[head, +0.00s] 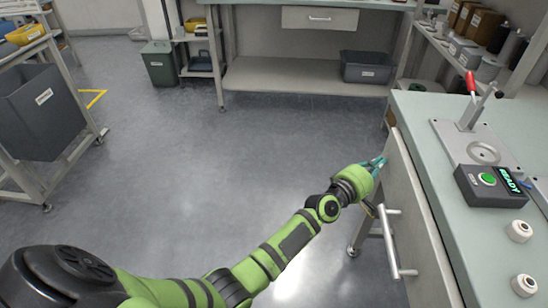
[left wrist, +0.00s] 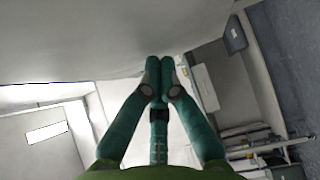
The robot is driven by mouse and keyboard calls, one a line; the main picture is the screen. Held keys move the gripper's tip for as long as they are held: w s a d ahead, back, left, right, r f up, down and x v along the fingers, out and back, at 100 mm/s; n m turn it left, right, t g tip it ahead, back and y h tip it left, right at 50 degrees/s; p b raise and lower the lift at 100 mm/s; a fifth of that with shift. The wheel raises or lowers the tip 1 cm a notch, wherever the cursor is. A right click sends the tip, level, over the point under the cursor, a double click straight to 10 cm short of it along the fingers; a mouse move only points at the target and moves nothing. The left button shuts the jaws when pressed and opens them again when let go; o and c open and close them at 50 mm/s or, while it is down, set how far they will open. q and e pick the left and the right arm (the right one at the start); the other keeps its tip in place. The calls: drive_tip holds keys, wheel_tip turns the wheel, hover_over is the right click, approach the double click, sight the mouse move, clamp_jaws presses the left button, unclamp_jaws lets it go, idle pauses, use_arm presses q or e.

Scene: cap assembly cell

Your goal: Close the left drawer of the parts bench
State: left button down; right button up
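The bench (head: 440,165) on the right has a pale drawer front (head: 412,205) with a silver bar handle (head: 392,240) facing my left arm. I cannot tell how far this drawer stands out from the bench. My left gripper (head: 378,163) is beside the far end of the drawer front, beyond the handle. In the left wrist view its teal fingers (left wrist: 160,64) are together at the tips, with nothing seen between them. A plain grey surface (left wrist: 120,35) fills the upper part of that view, close to the fingertips; contact is unclear. My right gripper is not in view.
On the benchtop are a lever clamp fixture (head: 478,145), a control box (head: 492,186) reading READY, and white caps (head: 519,231). A far bench (head: 290,75) has its own drawer (head: 320,18). A dark bin (head: 40,110) stands left. The floor between is clear.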

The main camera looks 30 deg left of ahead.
sight(389, 168)
use_arm(q)
drive_tip(key=d, duration=0.1)
drive_tip(key=w+d, duration=0.1)
drive_tip(key=d, duration=0.1)
drive_tip(key=shift+w+d, duration=0.2)
drive_tip(key=shift+w, duration=0.15)
drive_tip(key=shift+d, duration=0.15)
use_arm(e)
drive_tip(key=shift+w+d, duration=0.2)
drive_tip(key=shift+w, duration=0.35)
use_arm(q)
drive_tip(key=shift+r, duration=0.1)
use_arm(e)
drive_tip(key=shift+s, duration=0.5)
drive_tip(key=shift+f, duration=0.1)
